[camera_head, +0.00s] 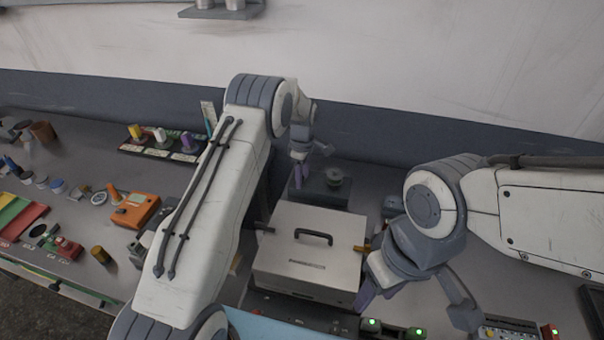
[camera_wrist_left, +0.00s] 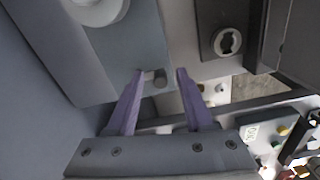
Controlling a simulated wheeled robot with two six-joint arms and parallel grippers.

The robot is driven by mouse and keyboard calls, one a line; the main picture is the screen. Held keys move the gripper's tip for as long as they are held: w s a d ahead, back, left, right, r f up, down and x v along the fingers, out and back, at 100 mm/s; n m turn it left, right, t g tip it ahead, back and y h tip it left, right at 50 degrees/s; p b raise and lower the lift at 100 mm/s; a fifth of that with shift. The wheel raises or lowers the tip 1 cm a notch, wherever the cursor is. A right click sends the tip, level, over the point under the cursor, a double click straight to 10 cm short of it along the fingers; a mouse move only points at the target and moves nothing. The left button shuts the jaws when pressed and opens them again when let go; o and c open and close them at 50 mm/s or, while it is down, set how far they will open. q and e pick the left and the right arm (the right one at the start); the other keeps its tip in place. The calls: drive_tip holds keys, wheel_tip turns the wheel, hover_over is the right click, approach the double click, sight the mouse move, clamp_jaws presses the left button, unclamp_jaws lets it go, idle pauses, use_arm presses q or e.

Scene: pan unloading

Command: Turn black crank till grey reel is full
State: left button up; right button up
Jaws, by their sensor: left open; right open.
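A grey reel (camera_head: 334,175) stands on a dark grey block (camera_head: 318,196) behind the white box. My left gripper (camera_head: 299,170) is at the left of this block, its purple fingers pointing down. In the left wrist view its fingers (camera_wrist_left: 160,82) are open, with a short grey peg (camera_wrist_left: 155,77) between or just beyond their tips; I cannot tell whether they touch it. A pale round part (camera_wrist_left: 95,8) shows at that view's top left. I cannot clearly make out a black crank. My right gripper (camera_head: 378,288) is open and empty, right of the white box.
A white box (camera_head: 306,262) with a black handle fills the middle front. An orange device (camera_head: 136,211), coloured trays (camera_head: 20,217) and several small pots lie on the left. A rack with coloured knobs (camera_head: 160,145) stands at the back. Green-lit devices (camera_head: 392,329) are at the front right.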

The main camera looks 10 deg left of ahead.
use_arm(q)
clamp_jaws()
drive_tip(key=shift+a, duration=0.1)
